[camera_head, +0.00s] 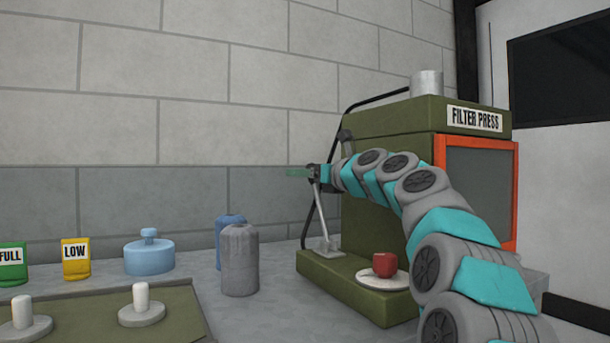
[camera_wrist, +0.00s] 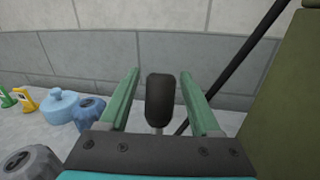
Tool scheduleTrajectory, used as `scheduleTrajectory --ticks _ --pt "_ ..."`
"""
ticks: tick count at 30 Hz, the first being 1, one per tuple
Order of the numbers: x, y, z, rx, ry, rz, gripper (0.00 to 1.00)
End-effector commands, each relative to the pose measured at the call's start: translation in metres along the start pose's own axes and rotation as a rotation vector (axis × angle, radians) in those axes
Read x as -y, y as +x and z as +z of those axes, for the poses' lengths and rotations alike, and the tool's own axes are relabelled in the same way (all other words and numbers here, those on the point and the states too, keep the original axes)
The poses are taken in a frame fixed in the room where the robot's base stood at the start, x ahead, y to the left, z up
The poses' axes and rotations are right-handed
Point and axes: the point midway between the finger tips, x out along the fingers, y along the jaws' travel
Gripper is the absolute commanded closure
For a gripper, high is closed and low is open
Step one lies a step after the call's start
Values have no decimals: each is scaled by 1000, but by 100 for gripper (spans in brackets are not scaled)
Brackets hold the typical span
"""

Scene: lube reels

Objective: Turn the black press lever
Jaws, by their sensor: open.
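The filter press (camera_head: 385,160) is a green machine with a "FILTER PRESS" label. A thin grey rod (camera_head: 321,215) stands on a small plate on its base. In the wrist view, a black lever knob (camera_wrist: 160,98) on a grey stem stands between the green fingers of my gripper (camera_wrist: 160,74). The fingers are open, with a visible gap on each side of the knob. In the head view, my gripper (camera_head: 299,172) is at the rod's upper end and partly hides it.
A black bar (camera_wrist: 240,65) slants close by on the right. A red cup (camera_head: 384,264) sits on a white saucer (camera_head: 372,281) on the press base. Grey bottle (camera_head: 240,262), blue bottle (camera_head: 222,224) and blue lidded pot (camera_head: 150,258) stand left. A grey wall (camera_head: 220,130) is behind.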

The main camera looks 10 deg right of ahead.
Motion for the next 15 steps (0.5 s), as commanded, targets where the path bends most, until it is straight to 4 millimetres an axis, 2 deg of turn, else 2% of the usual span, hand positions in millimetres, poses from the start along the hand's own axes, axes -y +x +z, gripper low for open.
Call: scheduleTrajectory --ticks 9,15 --pt "0 2 0 0 0 0 36" --pt "0 2 0 0 0 0 58"
